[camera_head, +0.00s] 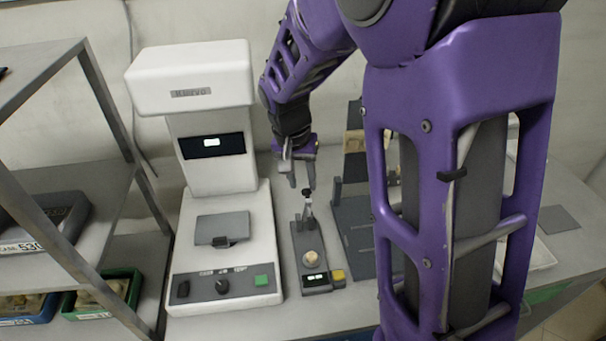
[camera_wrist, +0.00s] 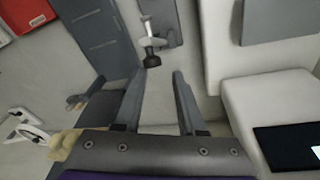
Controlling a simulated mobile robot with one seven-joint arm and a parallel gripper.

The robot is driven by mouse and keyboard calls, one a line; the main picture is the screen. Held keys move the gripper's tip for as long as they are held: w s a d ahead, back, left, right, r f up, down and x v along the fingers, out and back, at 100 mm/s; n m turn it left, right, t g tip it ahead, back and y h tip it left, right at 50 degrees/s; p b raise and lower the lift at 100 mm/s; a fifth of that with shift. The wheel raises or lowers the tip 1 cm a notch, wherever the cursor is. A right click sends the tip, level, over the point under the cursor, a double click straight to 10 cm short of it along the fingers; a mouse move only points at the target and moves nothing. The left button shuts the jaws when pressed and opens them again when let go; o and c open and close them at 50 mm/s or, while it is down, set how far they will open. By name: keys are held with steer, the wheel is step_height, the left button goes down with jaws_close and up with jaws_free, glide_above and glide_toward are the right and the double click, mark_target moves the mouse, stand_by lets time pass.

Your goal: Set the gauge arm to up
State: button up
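The gauge (camera_head: 302,238) is a narrow dark grey unit on the bench, right of the white machine. Its small metal arm (camera_head: 308,210) ends in a black knob (camera_head: 307,193) and rises from the far part of the base; its exact angle is hard to judge. A pale round piece (camera_head: 311,258) sits nearer its front. In the wrist view the knob (camera_wrist: 152,61) lies just beyond and between the fingertips. My gripper (camera_head: 302,184) is open and empty, pointing down just above and behind the knob. Its two spread fingers show in the wrist view (camera_wrist: 158,76).
The white machine (camera_head: 221,250) stands close on the left. A dark fixture (camera_head: 355,235) stands close on the right, partly hidden by my arm. A metal rack (camera_head: 80,165) with bins (camera_head: 108,292) is at far left. The wall is behind.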

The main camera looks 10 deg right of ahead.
steer(key=shift+o, duration=0.9)
steer(key=shift+f, duration=0.1)
steer(key=shift+d, duration=0.1)
step_height(320, 180, up, 17)
steer(key=s+a+p, duration=0.1)
steer(key=s+a, duration=0.1)
steer(key=shift+a+p, duration=0.25)
steer(key=shift+p, duration=0.05)
steer(key=shift+w, duration=0.1)
